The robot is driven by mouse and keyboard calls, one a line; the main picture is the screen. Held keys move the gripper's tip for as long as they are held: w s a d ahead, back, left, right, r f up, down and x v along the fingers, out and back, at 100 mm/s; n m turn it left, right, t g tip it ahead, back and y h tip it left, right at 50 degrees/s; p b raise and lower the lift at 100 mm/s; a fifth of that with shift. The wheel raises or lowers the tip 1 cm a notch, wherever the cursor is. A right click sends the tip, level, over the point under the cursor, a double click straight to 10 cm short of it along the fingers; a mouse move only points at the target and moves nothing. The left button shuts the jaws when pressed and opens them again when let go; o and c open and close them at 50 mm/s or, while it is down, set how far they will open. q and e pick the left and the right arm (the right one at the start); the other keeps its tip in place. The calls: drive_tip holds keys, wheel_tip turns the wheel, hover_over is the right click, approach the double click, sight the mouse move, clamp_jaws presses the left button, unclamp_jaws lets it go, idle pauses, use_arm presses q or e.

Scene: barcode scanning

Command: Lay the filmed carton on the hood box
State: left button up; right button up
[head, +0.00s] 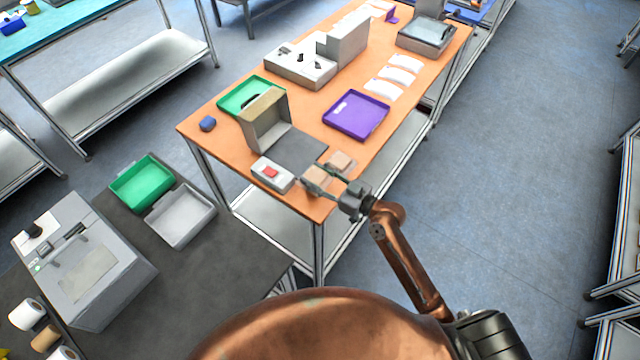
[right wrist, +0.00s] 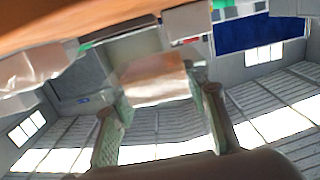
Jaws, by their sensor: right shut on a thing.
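The filmed carton (head: 316,179) is a small tan block near the front corner of the orange table. In the right wrist view the carton (right wrist: 156,76) looks pinkish and shiny, between the two fingers. My right gripper (head: 330,181) is shut on it; the wrist view shows the gripper (right wrist: 158,92) with one finger on each side. A tan open-sided box (head: 266,121), which looks like the hood box, stands behind and left of the carton, by a dark grey mat (head: 293,147). The carton is apart from that box. My left gripper is not in view.
Another pale, film-like pack (head: 341,160) sits just behind the held carton. A white box with a red top patch (head: 272,174) stands to its left. Bare orange tabletop lies between the trays.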

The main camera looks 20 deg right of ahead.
sight(320, 183)
drive_tip(key=shift+d+f, duration=0.45)
drive_tip(key=shift+f, duration=0.15)
drive_tip(key=shift+d+f+b, duration=0.2)
drive_tip(key=shift+f, duration=0.65)
drive_tip(key=shift+d+f+b, duration=0.15)
drive_tip(key=shift+f+b, duration=0.05)
drive_tip(key=shift+f, duration=0.6)
drive_tip(key=shift+s, duration=0.1)
drive_tip(key=shift+f, duration=0.15)
drive_tip(key=o, duration=1.2)
